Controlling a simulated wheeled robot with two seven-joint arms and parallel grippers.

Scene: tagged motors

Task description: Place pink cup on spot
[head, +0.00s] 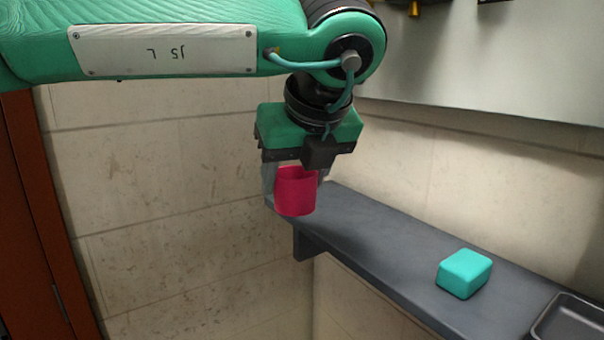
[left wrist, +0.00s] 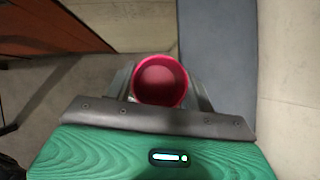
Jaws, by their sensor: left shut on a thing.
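The pink cup (head: 295,192) is held upright in my left gripper (head: 294,180), with a finger on each side of it. In the left wrist view the cup (left wrist: 160,80) shows from above, its round opening facing the camera and its inside empty. The left gripper (left wrist: 160,92) is shut on it. In the head view the cup appears at the far left end of the dark grey shelf (head: 390,235); I cannot tell how high it is relative to the shelf surface. No marked spot can be made out. My right gripper is not in view.
A turquoise block (head: 464,273) sits on the shelf towards the right. A dark metal tray (head: 572,322) is at the lower right corner. A tiled wall (head: 180,190) stands behind, and a brown wooden panel (head: 40,220) is at the left. The shelf between cup and block is bare.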

